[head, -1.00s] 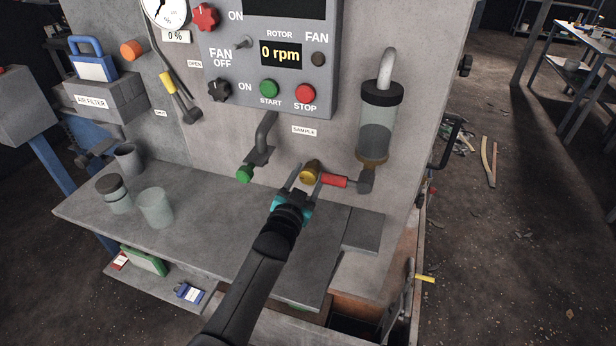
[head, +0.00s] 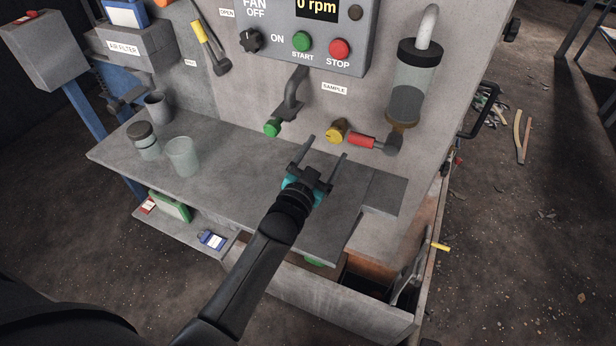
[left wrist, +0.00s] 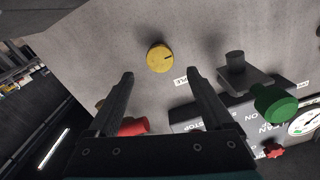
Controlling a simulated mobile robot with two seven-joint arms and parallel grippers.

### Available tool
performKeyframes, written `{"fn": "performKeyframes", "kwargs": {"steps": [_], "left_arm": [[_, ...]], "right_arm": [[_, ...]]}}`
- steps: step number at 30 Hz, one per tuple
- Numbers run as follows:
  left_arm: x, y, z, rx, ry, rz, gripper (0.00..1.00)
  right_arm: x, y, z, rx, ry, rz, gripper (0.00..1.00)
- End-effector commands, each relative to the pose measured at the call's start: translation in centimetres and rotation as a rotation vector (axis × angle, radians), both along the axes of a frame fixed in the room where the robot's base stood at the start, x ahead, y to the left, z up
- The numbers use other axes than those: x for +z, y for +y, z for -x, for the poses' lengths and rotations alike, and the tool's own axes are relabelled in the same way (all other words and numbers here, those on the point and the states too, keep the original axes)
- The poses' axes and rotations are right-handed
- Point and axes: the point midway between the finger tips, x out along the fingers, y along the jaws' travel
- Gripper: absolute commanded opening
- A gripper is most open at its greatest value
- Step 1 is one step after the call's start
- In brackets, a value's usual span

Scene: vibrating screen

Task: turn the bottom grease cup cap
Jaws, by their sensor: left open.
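A round yellow cap (head: 336,130) with a dark mark on its face is on the grey machine wall above the bench; it looks like the grease cup cap. It also shows in the left wrist view (left wrist: 159,57), just beyond and between my fingertips. My left gripper (head: 327,147) is open and empty, a little in front of and below the cap in the head view. In the left wrist view its two fingers (left wrist: 160,73) are spread wide. No second cap of this kind shows. My right gripper is not in view.
A red-handled valve (head: 362,141) is close right of the cap. A green-ended tap (head: 272,129) is to its left. A glass cylinder (head: 411,90) hangs at the right.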

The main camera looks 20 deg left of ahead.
Motion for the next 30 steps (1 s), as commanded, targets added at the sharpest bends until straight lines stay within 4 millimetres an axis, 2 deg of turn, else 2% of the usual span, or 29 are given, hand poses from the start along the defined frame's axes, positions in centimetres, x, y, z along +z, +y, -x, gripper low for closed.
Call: {"fn": "performKeyframes", "kwargs": {"steps": [9,15,21,30], "left_arm": [[-0.1,0.2,5.5,0.001,0.003,0.000,0.85],[-0.1,0.3,7.8,0.001,0.002,0.000,0.85],[0.0,0.4,8.8,0.001,0.001,-0.001,0.85],[0.0,0.3,8.8,0.001,0.001,0.000,0.85]], "right_arm": [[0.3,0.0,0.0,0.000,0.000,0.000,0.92],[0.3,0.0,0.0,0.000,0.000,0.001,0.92],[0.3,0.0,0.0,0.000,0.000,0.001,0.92],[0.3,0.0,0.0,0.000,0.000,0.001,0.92]]}}
